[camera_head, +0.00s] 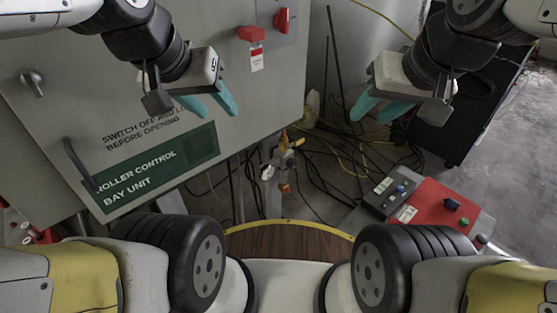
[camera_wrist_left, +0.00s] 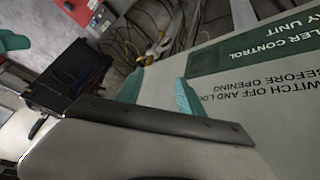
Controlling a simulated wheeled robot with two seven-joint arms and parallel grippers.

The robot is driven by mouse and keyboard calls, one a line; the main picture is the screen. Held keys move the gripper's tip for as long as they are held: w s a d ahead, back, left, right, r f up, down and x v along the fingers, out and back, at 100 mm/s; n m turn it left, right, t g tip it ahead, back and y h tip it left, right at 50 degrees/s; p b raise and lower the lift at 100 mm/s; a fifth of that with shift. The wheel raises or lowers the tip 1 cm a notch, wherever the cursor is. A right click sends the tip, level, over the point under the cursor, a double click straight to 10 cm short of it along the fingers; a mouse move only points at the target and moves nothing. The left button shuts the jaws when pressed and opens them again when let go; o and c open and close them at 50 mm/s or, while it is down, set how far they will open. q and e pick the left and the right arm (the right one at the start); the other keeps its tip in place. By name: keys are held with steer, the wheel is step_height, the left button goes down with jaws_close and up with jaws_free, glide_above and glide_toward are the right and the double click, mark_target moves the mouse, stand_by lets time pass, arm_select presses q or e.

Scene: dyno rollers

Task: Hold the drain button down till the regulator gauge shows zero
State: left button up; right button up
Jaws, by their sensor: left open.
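The small regulator assembly (camera_head: 284,163) sits low beside the cabinet, with yellow-orange parts at its top and an orange part at its lower end. Its round white gauge (camera_head: 268,173) faces up on its left side; the needle is too small to read. I cannot make out the drain button for certain. The assembly also shows, blurred, in the left wrist view (camera_wrist_left: 155,50). My left gripper (camera_head: 210,106) is open and empty in front of the cabinet, up and left of the regulator and apart from it. My right gripper (camera_head: 376,111) is open and empty, up and right of it.
The grey roller control cabinet (camera_head: 140,115) fills the left, with a red switch (camera_head: 282,21) and a door handle (camera_head: 80,163). Cables (camera_head: 335,160) lie on the floor behind the regulator. A red button box (camera_head: 440,205) stands lower right. A dark cabinet (camera_head: 465,110) stands right.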

arm_select(q)
jaws_close()
stand_by(1.5)
